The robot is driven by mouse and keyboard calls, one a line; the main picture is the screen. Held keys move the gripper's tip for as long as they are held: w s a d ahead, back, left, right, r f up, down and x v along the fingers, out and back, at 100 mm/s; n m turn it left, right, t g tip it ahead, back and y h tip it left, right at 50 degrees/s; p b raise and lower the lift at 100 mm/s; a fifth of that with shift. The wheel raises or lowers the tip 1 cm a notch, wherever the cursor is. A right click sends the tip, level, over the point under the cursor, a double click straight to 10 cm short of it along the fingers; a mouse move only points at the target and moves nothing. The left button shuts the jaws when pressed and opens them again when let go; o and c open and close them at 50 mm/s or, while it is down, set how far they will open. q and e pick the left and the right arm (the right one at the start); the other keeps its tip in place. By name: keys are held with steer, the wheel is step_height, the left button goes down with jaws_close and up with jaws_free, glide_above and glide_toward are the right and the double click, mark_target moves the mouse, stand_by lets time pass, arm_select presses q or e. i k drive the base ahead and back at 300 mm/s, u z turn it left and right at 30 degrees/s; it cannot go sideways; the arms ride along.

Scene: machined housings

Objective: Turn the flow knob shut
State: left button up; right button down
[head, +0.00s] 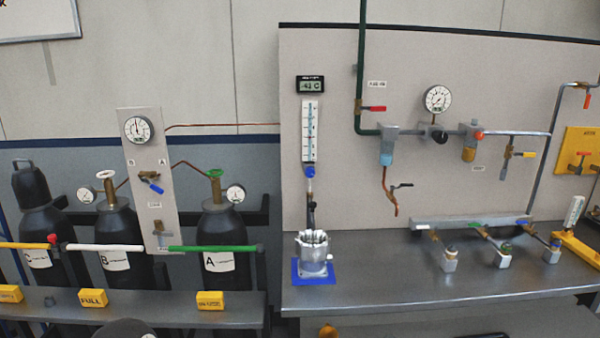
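A flowmeter (309,130) with a clear scale is mounted upright on the grey wall panel. A small blue knob (310,172) sits at its lower end and looks like the flow knob. It is too small to tell how far it is turned. A dark tube (311,210) runs down from it to a silver housing (313,262) on a blue mat (297,279) on the bench. Neither of my grippers is in view, and nothing touches the knob.
The steel bench (375,262) is clear between the blue mat and the valve manifold (470,222). A red-handled valve (374,108) and a gauge (437,98) are on pipes to the right. Black gas cylinders (222,235) stand at left behind a rail.

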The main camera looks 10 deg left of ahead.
mark_target(310, 171)
steer(key=i, duration=0.85)
